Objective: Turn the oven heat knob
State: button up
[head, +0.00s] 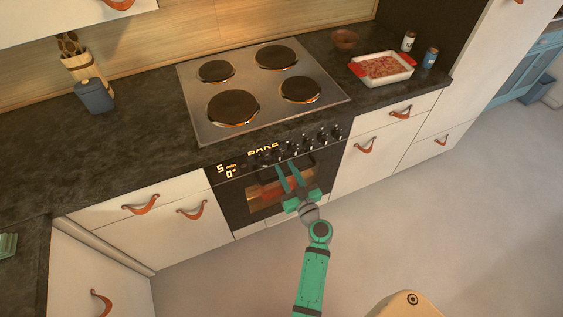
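The oven (240,210) is built in below the cooktop, with a dark front and a window in its door. A row of dark knobs (308,141) runs along the right of its control panel. I cannot tell which knob sets the heat. Contact with a knob cannot be made out.
The cooktop (258,84) has several burners with an orange glow. A white baking dish with red handles (381,68), a bowl (345,39) and two shakers (429,58) stand right of it. A blue container (94,96) stands at left.

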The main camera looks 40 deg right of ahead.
aim_at(279, 158)
jog(key=shift+x, duration=2.1)
jog(key=shift+a, duration=0.1)
grip_shut()
